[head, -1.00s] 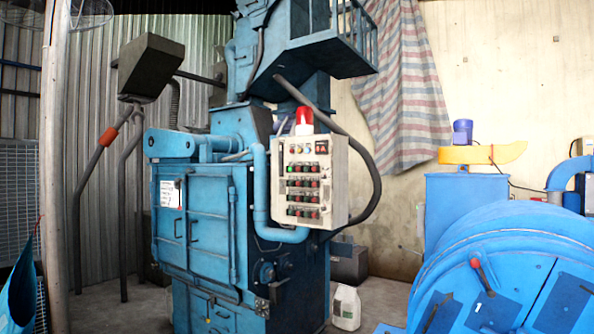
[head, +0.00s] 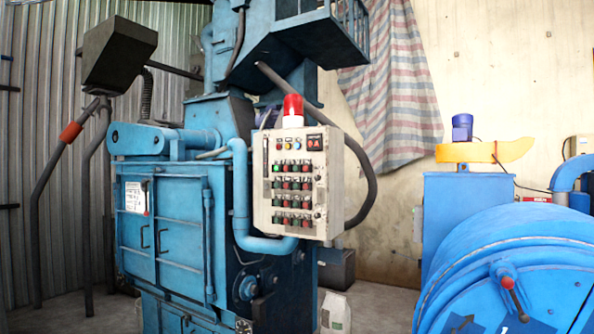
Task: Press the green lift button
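The control panel (head: 297,184) is a pale box on the right side of the blue blaster machine (head: 170,225). It carries several rows of small red and green buttons, and one green button at the upper left of the rows (head: 277,168) looks brighter than the others. Labels are too small to read, so I cannot tell which button is the lift button. A red beacon (head: 293,106) stands on top of the panel. Neither of my grippers shows in the head view.
A large blue drum (head: 510,262) with a red-knobbed lever (head: 510,290) fills the lower right. A thick blue pipe (head: 241,195) runs along the panel's left side. Some floor shows between machine and drum.

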